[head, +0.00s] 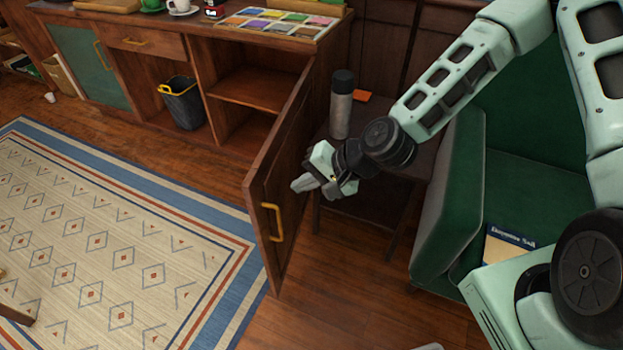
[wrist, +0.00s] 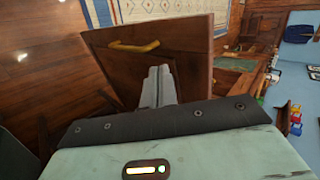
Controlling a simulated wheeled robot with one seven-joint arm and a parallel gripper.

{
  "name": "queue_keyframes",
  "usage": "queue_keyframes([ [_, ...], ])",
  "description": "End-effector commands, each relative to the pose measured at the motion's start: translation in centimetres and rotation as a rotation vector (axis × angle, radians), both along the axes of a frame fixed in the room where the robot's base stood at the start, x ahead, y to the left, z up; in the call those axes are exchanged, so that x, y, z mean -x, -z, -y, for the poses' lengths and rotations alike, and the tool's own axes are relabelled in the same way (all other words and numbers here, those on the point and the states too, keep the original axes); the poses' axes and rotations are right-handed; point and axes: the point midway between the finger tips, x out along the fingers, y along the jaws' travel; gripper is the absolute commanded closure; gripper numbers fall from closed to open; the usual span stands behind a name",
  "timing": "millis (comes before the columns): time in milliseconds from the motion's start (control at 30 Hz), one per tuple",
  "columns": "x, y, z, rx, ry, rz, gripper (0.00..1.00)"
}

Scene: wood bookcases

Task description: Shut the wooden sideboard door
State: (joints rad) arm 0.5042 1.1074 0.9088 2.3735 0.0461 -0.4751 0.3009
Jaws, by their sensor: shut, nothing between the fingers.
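The wooden sideboard (head: 160,52) stands along the back wall. Its right-hand door (head: 286,170) is swung wide open toward me, and the shelves behind it show. The door has a yellow handle (head: 272,222) near its free edge. In the wrist view the door (wrist: 190,50) and its handle (wrist: 133,46) are just beyond the fingers. My gripper (head: 305,185) is shut and empty, at the right side of the door near its free edge. In the wrist view my gripper (wrist: 158,85) points at the door panel. I cannot tell whether the fingertips touch it.
A small dark side table (head: 390,160) with a grey flask (head: 341,105) and an orange item (head: 362,96) stands right of the door. A green armchair (head: 450,190) is farther right. A patterned rug (head: 110,240) lies left of the door. A dark bin (head: 182,105) stands in the sideboard's open bay.

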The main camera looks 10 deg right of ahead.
Motion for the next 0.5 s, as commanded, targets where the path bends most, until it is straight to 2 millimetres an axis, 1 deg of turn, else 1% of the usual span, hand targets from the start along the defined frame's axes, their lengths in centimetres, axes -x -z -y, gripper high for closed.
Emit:
queue_keyframes([
  [33, -0.3, 0.9, -0.9, -0.002, -0.002, -0.001, 1.0],
  [233, -1.6, 3.6, -3.4, -0.001, -0.004, -0.002, 1.0],
  [300, -2.2, 3.2, -4.5, 0.001, -0.004, 0.001, 1.0],
  [400, -2.8, 3.2, -5.6, 0.001, -0.003, 0.001, 1.0],
  [500, -3.2, 3.2, -6.2, 0.001, -0.002, 0.0, 1.0],
])
